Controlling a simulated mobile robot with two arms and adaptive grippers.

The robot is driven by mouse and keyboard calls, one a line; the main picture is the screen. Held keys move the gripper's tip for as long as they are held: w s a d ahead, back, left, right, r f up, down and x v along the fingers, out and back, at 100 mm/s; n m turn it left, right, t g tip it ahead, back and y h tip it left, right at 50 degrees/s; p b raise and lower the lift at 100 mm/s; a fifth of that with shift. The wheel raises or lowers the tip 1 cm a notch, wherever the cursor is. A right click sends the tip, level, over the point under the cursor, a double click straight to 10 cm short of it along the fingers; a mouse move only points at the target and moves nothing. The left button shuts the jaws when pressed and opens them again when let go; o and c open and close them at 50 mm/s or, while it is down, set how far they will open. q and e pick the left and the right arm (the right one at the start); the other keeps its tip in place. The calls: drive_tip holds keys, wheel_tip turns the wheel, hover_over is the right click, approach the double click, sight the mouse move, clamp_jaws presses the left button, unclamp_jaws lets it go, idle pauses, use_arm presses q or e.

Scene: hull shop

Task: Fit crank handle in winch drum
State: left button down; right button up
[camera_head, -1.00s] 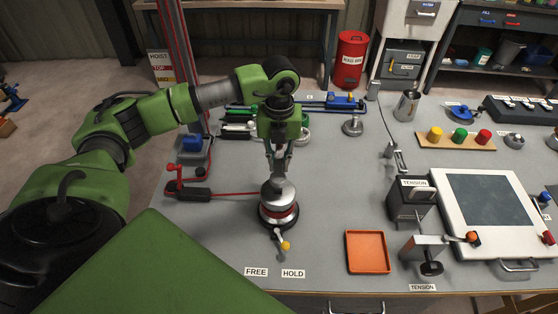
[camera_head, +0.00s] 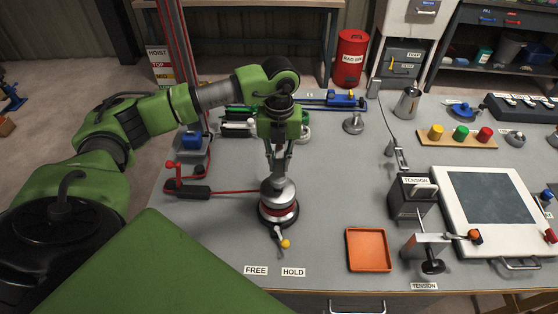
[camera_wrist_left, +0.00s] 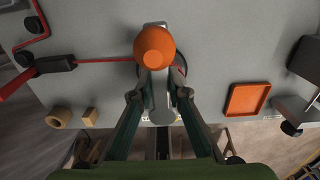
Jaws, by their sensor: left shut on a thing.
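The winch drum (camera_head: 279,212) stands upright on the grey bench, with a silver top, a red band and a dark base. A small lever with a yellow knob (camera_head: 285,244) sticks out at its front. My left gripper (camera_head: 279,172) points straight down just above the drum top. In the left wrist view my left gripper (camera_wrist_left: 160,97) is shut on the crank handle, whose orange knob (camera_wrist_left: 155,46) and grey arm show over the drum. The crank hides most of the drum there, so I cannot tell whether it is seated. My right gripper is not in view.
An orange tray (camera_head: 368,250) lies right of the drum. Tension clamps (camera_head: 411,197) and a white framed panel (camera_head: 490,205) stand further right. A red cable (camera_head: 235,192) runs to the drum from the left. FREE and HOLD labels (camera_head: 274,271) lie at the front edge.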

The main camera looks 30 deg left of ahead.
use_arm(q)
drive_tip(key=shift+f+b, duration=0.65)
drive_tip(key=shift+f, duration=0.2)
idle(0.6)
drive_tip(key=c, duration=1.9)
unclamp_jaws()
drive_tip(key=o, duration=0.4)
drive_tip(key=shift+o, duration=0.2)
drive_tip(key=shift+r+p, duration=2.6)
drive_tip(key=shift+r, duration=1.45)
